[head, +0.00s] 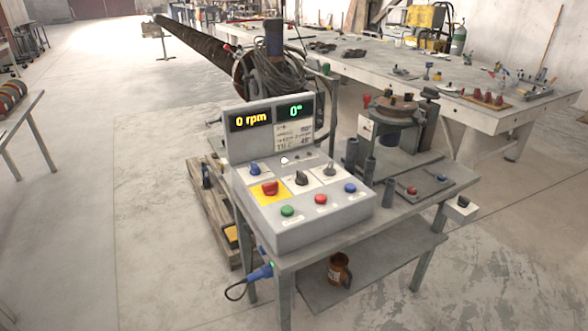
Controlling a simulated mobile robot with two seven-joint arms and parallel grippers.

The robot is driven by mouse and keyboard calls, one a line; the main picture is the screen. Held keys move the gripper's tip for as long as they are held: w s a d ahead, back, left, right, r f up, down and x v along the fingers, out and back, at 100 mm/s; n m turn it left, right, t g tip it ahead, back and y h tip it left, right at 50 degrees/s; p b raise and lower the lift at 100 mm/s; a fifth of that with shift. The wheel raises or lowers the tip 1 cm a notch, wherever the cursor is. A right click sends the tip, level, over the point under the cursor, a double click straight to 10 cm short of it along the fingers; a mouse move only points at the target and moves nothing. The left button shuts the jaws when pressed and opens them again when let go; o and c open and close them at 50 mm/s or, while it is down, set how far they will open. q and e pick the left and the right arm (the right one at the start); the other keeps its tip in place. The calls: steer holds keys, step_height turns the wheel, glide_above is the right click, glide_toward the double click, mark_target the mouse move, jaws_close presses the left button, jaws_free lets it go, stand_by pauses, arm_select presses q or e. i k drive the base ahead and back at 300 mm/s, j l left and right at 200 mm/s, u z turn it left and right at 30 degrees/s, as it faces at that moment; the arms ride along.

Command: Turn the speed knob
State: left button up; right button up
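A grey control box (298,221) stands on the near table, with an upright display panel at its back. The panel's left readout (250,119) shows 0 rpm in yellow, and its right readout (295,111) shows 0° in green. The sloped face carries a blue knob (254,169), a red knob on a yellow plate (270,188), a black knob (301,178) and a grey-black knob (330,169). The labels are too small to read, so I cannot tell which is the speed knob. Neither of my grippers is in view.
Green (287,211), red (320,199) and blue (350,187) buttons line the box's front. Right of it are dark cylinders (389,192) and a round-topped fixture (396,105). A mug (339,270) sits on the lower shelf. A long auger (200,48) lies behind. The floor in front is clear.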

mark_target(330, 171)
steer(key=i+l, duration=0.25)
steer(key=i+l+u, duration=0.1)
steer(key=i+l, duration=0.15)
steer(key=l, duration=0.2)
steer(key=i+l, duration=0.25)
steer(key=l, duration=0.15)
